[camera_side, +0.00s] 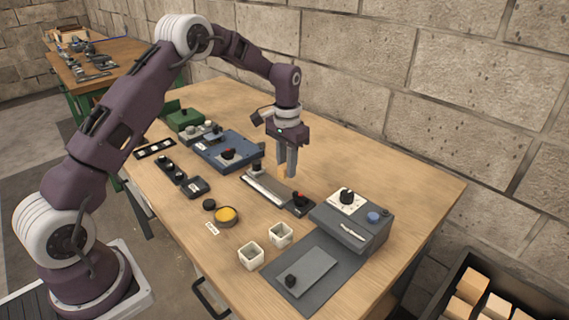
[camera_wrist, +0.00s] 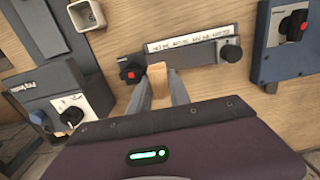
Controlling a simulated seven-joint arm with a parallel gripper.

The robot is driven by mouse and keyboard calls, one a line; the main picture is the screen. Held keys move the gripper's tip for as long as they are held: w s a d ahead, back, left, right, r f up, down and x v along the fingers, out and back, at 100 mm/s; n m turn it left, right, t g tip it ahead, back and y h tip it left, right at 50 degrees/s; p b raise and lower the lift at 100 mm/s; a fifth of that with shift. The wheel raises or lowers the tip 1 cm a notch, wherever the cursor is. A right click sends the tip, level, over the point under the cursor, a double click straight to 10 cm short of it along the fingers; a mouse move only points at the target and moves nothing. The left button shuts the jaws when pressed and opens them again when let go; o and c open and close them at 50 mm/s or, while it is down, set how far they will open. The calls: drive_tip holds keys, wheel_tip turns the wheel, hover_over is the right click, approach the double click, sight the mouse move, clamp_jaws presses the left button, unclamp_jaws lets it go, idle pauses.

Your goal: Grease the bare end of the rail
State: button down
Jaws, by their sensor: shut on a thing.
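The rail (camera_side: 265,189) is a grey metal strip on a dark base, lying on the wooden table. It has a black knob at one end and a red-topped black knob at the other; in the wrist view the rail (camera_wrist: 196,56) carries a printed label. My gripper (camera_side: 286,170) is shut on a tan wooden-looking piece (camera_wrist: 158,88) over the rail, towards the red-knob end. The piece's tip overlaps the rail in the wrist view; I cannot tell whether it touches. A round pot of yellow grease (camera_side: 227,214) stands open in front of the rail. No grease is discernible on the piece.
A grey box with a dial (camera_side: 375,222) stands right of the rail, and a blue unit (camera_side: 222,157) to its left. Two white cups (camera_side: 251,257), a dark mat (camera_side: 277,268) and a black disc (camera_side: 209,204) lie in front. The table's back right is clear.

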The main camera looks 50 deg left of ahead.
sight(286, 193)
drive_tip(key=shift+f, duration=2.7)
drive_tip(key=shift+a+f, duration=0.4)
drive_tip(key=shift+f, duration=0.25)
drive_tip(key=shift+a, duration=3.1)
drive_tip(key=shift+d, duration=3.5)
drive_tip(key=shift+r, duration=4.05)
drive_tip(key=shift+f, duration=0.2)
